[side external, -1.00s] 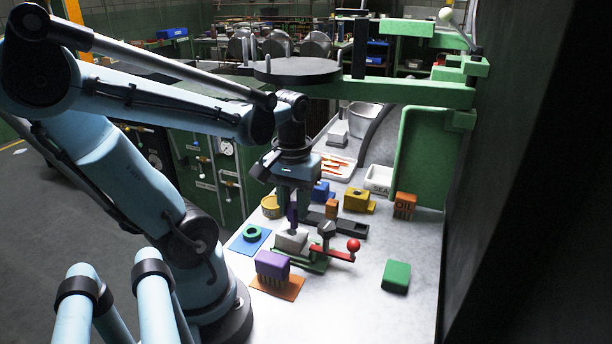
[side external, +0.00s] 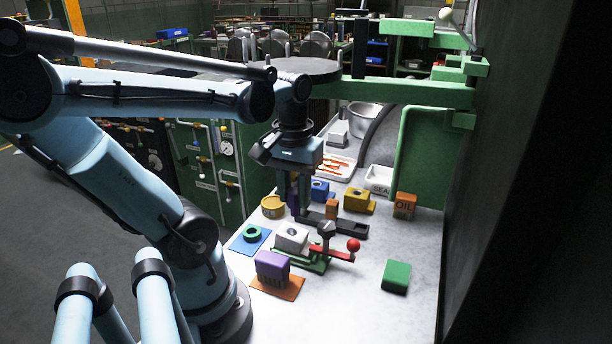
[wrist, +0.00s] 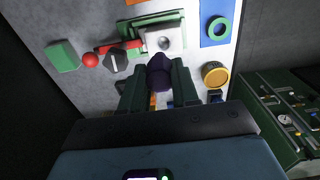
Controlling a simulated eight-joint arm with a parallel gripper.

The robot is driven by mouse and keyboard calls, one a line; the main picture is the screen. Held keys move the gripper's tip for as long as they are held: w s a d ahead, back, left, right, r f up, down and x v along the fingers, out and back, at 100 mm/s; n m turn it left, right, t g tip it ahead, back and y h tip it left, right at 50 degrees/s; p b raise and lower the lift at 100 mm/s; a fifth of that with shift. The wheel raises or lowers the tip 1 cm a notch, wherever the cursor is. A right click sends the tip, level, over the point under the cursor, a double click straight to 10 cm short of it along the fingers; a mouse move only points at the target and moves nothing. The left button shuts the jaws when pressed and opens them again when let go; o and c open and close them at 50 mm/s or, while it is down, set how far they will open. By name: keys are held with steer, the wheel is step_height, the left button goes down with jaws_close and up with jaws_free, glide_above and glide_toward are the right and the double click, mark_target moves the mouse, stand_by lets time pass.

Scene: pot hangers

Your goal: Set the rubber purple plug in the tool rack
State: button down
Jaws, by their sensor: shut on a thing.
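The purple plug (wrist: 158,73) is held between the two fingers of my gripper (wrist: 159,82), with its rounded end showing in the wrist view. In the side view my gripper (side external: 297,205) holds it above the bench, behind the white block. The white block (side external: 291,240) sits in a green clamp with a red-knobbed lever; its round hole shows empty in the wrist view (wrist: 164,42). A long dark bar (side external: 350,229) with recesses lies just right of my gripper; it looks like the tool rack, but I cannot be sure. My fingers hide part of it.
An orange block (side external: 332,208) stands by the dark bar. Blue (side external: 321,191) and yellow blocks (side external: 358,201) and a yellow round tub (side external: 272,207) are close behind. A purple block (side external: 271,266) and green block (side external: 396,277) are in front.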

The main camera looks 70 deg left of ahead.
mark_target(296, 191)
step_height(296, 191, up, 7)
steer(key=shift+w+d+r, duration=0.1)
steer(key=shift+w+d, duration=0.05)
steer(key=w+d, duration=1.1)
steer(key=w, duration=0.1)
steer(key=shift+w+a+f, duration=0.55)
steer(key=shift+a+f, duration=1.3)
steer(key=shift+f, duration=0.9)
steer(key=shift+w+a+f, duration=0.6)
steer(key=shift+a+f, duration=1.2)
steer(key=shift+f, duration=0.9)
steer(key=shift+w+a+f, duration=0.55)
steer(key=shift+a+f, duration=1.3)
steer(key=shift+f, duration=0.9)
steer(key=shift+f, duration=0.15)
steer(key=c, duration=0.8)
jaws_free()
steer(key=shift+c, duration=0.2)
